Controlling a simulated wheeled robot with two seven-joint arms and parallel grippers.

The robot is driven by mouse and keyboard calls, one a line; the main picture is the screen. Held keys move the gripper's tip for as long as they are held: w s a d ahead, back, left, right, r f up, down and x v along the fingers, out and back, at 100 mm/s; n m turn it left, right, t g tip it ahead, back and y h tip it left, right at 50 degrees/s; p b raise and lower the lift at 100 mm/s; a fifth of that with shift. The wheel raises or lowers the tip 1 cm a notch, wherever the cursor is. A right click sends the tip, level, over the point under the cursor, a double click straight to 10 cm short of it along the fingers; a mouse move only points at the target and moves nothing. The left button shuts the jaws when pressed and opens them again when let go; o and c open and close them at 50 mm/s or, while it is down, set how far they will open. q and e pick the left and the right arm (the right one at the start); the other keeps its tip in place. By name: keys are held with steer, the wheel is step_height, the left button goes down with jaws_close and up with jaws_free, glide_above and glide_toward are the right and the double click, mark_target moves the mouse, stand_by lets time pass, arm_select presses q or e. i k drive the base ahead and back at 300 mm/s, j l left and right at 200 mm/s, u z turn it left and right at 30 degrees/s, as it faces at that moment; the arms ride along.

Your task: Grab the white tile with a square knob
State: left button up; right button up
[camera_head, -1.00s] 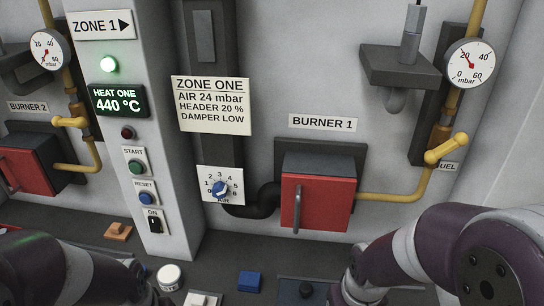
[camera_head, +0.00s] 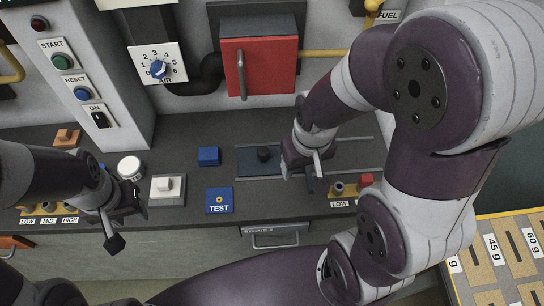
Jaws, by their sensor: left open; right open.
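The white tile with a square knob (camera_head: 168,190) lies flat on the dark counter (camera_head: 185,137), left of centre, with its raised white knob on top. My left gripper (camera_head: 124,226) is open and empty, to the left of the tile and lower in the picture, apart from it. My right gripper (camera_head: 312,172) is open and well to the right of the tile, over the right part of a dark blue plate with a black knob (camera_head: 263,155). Nothing covers the white tile.
A white round pot (camera_head: 130,168) stands just left of the tile. A blue block (camera_head: 208,156) and a blue TEST tile (camera_head: 219,203) lie to its right. An orange piece (camera_head: 67,137) sits further left. A red burner door (camera_head: 260,67) is behind. Labelled weight slots (camera_head: 505,255) are at lower right.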

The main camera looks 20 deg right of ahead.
mark_target(167, 187)
steer(key=j+z, duration=1)
steer(key=j, duration=0.2)
